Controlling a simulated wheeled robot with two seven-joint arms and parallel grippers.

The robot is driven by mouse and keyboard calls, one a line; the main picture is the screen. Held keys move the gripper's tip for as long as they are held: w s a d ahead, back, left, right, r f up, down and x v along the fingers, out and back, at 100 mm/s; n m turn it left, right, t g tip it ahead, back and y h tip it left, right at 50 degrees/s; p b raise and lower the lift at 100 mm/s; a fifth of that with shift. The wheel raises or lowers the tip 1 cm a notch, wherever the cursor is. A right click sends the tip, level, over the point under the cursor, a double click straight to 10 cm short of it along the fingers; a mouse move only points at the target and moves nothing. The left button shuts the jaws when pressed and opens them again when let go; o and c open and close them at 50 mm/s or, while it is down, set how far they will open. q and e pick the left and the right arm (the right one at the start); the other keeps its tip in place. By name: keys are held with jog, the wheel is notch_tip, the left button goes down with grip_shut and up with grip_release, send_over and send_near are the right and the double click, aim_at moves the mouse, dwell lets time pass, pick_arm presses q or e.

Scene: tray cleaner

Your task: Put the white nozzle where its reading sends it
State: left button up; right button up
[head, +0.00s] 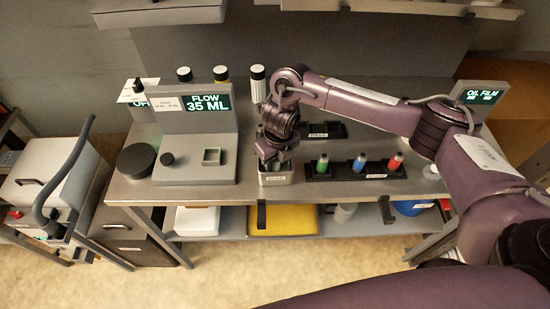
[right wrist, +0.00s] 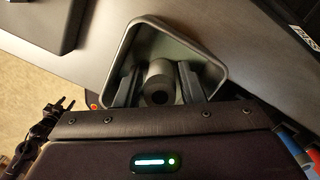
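My right gripper (head: 273,160) points down into a small open-topped metal cup (head: 276,178) with a label on its front. In the right wrist view its two fingers (right wrist: 160,85) stand inside the cup (right wrist: 213,60), one on each side of a pale grey-white cylinder (right wrist: 160,72) with a dark hole, likely the white nozzle. The fingers are very close to it; I cannot tell whether they grip it. In the head view the gripper hides it. The flow display (head: 207,103) reads 35 ML, with a small range card (head: 180,104) beside it. My left gripper is not in view.
Right of the cup, a black rack (head: 345,175) holds green, blue and red nozzles. A dark tray labelled PASS (head: 322,131) lies behind. The flow stand has a small square socket (head: 212,157). A round black lid (head: 136,160) is at left. An OIL FILM sign (head: 482,95) stands at right.

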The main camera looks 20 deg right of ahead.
jog(key=shift+o, duration=1.1)
jog(key=shift+r, duration=0.5)
notch_tip(320, 180, up, 11)
jog(key=s+p, duration=0.1)
jog(key=shift+s+d+r, duration=0.15)
jog(key=shift+s+d, duration=0.05)
